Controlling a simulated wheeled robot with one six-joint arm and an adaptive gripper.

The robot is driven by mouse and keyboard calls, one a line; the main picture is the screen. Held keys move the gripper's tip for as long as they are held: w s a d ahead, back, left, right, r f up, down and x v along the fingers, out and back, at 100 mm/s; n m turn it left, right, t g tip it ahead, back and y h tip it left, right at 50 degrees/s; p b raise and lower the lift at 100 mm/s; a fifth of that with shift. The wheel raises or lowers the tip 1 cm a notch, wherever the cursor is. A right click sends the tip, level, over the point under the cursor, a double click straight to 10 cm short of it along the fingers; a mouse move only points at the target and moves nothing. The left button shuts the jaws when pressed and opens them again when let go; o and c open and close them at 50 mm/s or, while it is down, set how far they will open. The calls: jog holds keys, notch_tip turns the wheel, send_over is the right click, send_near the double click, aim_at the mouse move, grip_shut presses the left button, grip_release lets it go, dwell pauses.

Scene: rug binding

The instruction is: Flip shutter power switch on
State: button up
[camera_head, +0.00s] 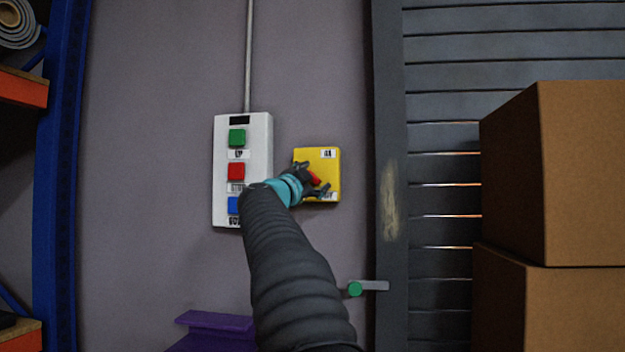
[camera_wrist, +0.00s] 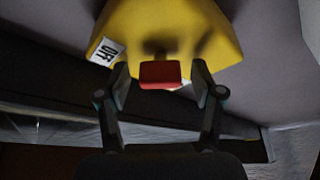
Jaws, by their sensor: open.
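The yellow switch box (camera_head: 322,170) is on the grey wall, with a small white label at its top and another at its bottom edge. Its red switch handle (camera_head: 314,179) shows beside my gripper (camera_head: 312,180). In the wrist view the yellow box (camera_wrist: 200,25) fills the top, with a label reading "Off" or similar. The red handle (camera_wrist: 160,75) lies between the two fingertips of my gripper (camera_wrist: 160,88), which are spread apart on either side of it. I cannot tell whether either finger touches it.
A white control panel (camera_head: 257,130) with green, red and blue buttons is left of the yellow box. A green-ended lever (camera_head: 368,287) is lower right, by the slatted shutter (camera_head: 440,150). Stacked cardboard boxes (camera_head: 580,180) stand at right. A purple object (camera_head: 215,325) is below.

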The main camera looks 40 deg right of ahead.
jog(key=shift+a, duration=0.1)
jog(key=v, duration=1.2)
jog(key=w+a+f+n+t+y, duration=0.7)
jog(key=w+a+n+t+y, duration=0.2)
jog(key=w+a+n+y, duration=0.15)
jog(key=a+f+n+y, duration=0.4)
jog(key=a+f+y, duration=0.15)
jog(key=f, duration=0.25)
jog(key=s+a+f+n+g+y, duration=0.2)
jog(key=s+a+f, duration=0.2)
jog(key=f, duration=0.2)
jog(key=s+a+f+n+g+y, duration=0.2)
jog(key=s+a+f+g, duration=0.1)
jog(key=f, duration=0.4)
jog(key=s+a+f+n+g, duration=0.1)
jog(key=s+f+g, duration=0.1)
jog(key=s+f, duration=0.4)
jog(key=s+a+f+n+g, duration=0.1)
jog(key=s+f, duration=0.5)
jog(key=s, duration=0.7)
jog(key=s+a+f+n+g, duration=0.1)
jog(key=s+f+g, duration=0.3)
jog(key=s, duration=0.6)
notch_tip(320, 180, down, 3)
jog(key=shift+r+n+h, duration=0.2)
jog(key=shift+n+h, duration=0.2)
jog(key=shift+n, duration=0.25)
